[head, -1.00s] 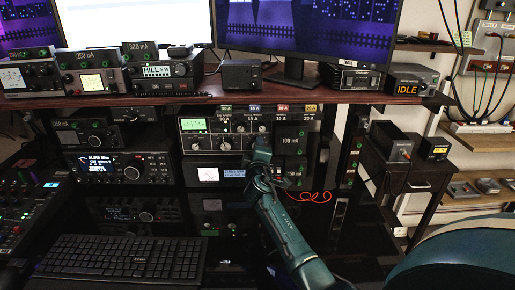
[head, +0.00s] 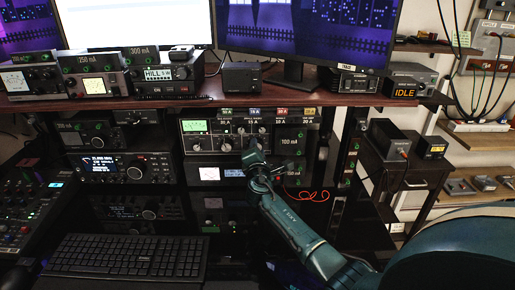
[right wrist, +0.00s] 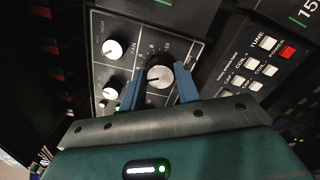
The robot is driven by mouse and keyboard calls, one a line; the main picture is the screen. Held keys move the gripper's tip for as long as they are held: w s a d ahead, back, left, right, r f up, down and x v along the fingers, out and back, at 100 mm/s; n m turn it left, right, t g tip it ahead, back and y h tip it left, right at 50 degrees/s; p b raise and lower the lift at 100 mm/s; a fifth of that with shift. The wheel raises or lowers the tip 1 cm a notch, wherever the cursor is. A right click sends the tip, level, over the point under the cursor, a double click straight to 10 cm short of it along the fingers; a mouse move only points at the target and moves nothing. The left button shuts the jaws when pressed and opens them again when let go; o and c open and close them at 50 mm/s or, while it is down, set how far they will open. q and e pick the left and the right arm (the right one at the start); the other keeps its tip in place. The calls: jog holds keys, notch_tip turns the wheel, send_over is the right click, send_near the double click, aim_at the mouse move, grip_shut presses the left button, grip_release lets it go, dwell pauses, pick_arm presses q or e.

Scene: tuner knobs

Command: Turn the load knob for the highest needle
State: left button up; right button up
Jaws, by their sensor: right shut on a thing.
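The tuner (head: 222,158) is a dark unit on the middle shelf with a row of knobs and a small green display (head: 195,126). My right gripper (head: 252,150) is at its front, hiding part of the right side. A white meter (head: 209,174) below the tuner is too small to read. My left gripper is not in view.
Two white-capped knobs (right wrist: 113,50) sit left of the gripped knob. A button panel with a red button (right wrist: 287,52) is at the right. The shelf top (head: 250,99) overhangs the tuner. A keyboard (head: 125,258) lies in front, and a red cable (head: 308,195) hangs to the right.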

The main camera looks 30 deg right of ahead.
jog(key=shift+n, duration=0.3)
dwell(0.4)
jog(key=o, duration=1)
jog(key=v, duration=1.3)
jog(key=shift+s+p, duration=0.1)
jog(key=shift+p, duration=0.2)
dwell(0.4)
